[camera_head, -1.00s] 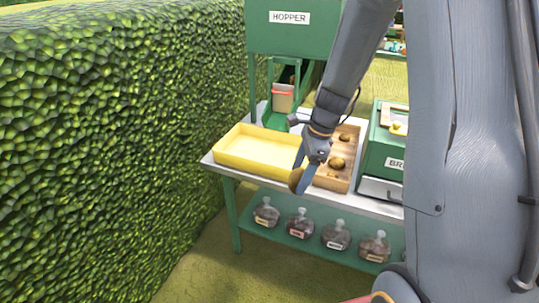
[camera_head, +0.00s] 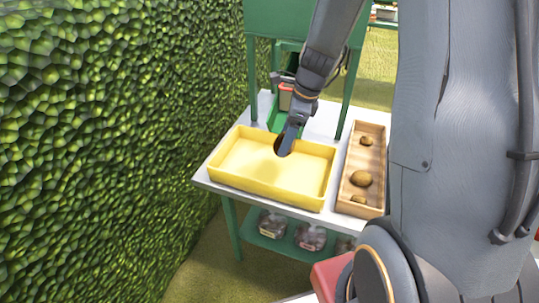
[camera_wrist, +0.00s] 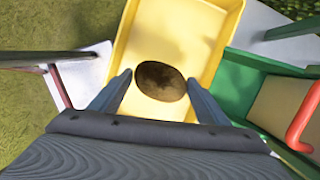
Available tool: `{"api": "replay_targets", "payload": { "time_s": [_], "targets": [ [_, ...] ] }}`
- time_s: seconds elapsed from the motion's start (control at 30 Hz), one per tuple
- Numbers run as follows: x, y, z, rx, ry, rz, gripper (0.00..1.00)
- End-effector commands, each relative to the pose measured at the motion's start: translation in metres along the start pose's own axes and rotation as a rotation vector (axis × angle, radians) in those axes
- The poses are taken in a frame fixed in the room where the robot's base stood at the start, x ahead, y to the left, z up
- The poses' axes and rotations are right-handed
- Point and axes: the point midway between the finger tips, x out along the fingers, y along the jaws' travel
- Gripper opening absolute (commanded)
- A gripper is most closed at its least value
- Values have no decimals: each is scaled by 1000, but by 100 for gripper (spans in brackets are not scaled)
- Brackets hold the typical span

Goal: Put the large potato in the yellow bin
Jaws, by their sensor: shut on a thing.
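The potato (camera_wrist: 160,80) is brown and oval, and it sits between the two fingers of my gripper (camera_wrist: 160,85) in the wrist view. In the head view the potato (camera_head: 283,146) shows as a dark shape at the tip of my gripper (camera_head: 286,140), partly hidden by a finger. My gripper is shut on it. The yellow bin (camera_head: 262,188) is a shallow rectangular tray on the table, and no item shows on its floor. My gripper and the potato are over the bin, toward its back right part. The yellow bin (camera_wrist: 213,45) also lies behind the potato in the wrist view.
A wooden tray (camera_head: 367,140) with several potatoes stands right of the bin. The green hopper stand (camera_head: 340,118) rises behind it, with a red-rimmed container (camera_head: 286,98). Bags (camera_head: 272,224) sit on the lower shelf. A hedge (camera_head: 110,150) borders the left.

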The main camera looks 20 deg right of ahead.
Motion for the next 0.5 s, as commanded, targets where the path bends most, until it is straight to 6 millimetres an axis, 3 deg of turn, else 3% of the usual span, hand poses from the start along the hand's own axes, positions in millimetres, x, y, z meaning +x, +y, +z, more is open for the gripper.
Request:
{"api": "replay_targets", "payload": {
  "time_s": [0.3, 0.5],
  "targets": [
    [42, -1, -17, 11, 1, 2, 36],
    [59, -1, -20, 8, -1, -1, 36]
  ]
}}
